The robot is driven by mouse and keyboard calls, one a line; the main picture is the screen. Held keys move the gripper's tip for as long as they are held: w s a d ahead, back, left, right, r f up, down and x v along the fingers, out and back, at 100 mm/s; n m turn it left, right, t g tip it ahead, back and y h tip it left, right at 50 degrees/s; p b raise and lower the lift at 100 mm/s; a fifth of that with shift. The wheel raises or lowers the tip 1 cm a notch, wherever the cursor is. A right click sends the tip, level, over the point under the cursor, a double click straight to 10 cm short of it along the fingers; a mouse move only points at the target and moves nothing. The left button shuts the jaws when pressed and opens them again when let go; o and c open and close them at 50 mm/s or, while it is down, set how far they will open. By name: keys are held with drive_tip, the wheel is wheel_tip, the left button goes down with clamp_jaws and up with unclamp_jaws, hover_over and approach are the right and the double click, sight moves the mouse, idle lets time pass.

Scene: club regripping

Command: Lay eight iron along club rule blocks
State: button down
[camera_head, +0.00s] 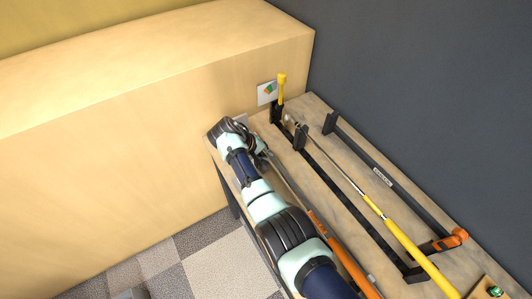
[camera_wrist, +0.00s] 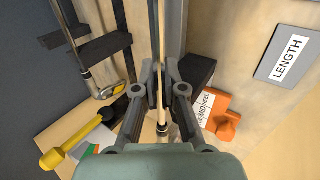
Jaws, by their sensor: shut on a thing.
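My gripper (camera_wrist: 159,82) is shut on a thin club shaft (camera_wrist: 162,112) in the wrist view, which runs between the fingers. In the head view my gripper (camera_head: 263,150) is at the bench's left side, largely hidden by my arm. A club with an orange grip (camera_head: 352,270) lies along that side, its shaft leading up towards my gripper; its head is hidden. A second club, with a yellow grip (camera_head: 412,253), lies diagonally to the right, its head (camera_head: 291,121) by a black block (camera_head: 300,138). I cannot read which club is the eight iron. A dark rule (camera_head: 345,198) runs between the clubs.
A grey bar (camera_head: 400,190) with an orange-ended tool (camera_head: 452,240) lies at right. A yellow-headed hammer (camera_head: 282,84) stands at the back corner. In the wrist view, an orange labelled piece (camera_wrist: 222,118) and a LENGTH plate (camera_wrist: 282,58) are at right. Walls close off the back.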

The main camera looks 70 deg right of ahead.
drive_tip(key=shift+f, duration=0.3)
drive_tip(key=c, duration=1.2)
unclamp_jaws()
drive_tip(key=v, duration=1.2)
